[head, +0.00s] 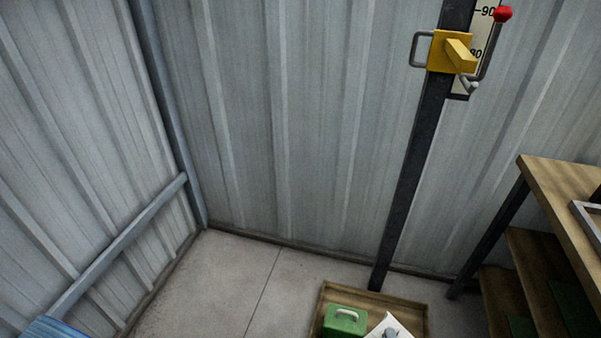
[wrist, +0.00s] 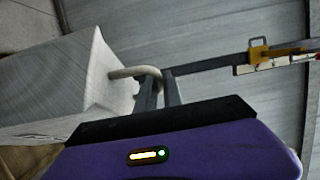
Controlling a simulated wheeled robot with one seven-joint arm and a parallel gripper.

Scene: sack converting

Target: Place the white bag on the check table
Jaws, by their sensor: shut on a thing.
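In the wrist view, my gripper (wrist: 162,92) is shut on the pale looped handle of the white bag (wrist: 55,85). The bag is boxy, hangs tilted to the left of the fingers and is cut off by the picture edge. In the head view, a white thing with a grey part on it (head: 401,325) shows at the bottom edge; I cannot tell whether it is this bag. A wooden table (head: 560,178) stands at the right edge, partly cut off, with a metal frame on top. I cannot tell whether it is the check table.
A shallow wooden tray (head: 372,293) on the floor holds a green box with a handle (head: 344,321). A dark post (head: 415,160) with a yellow slider (head: 450,52) and scale stands at the wall. Steps (head: 540,275) are under the table.

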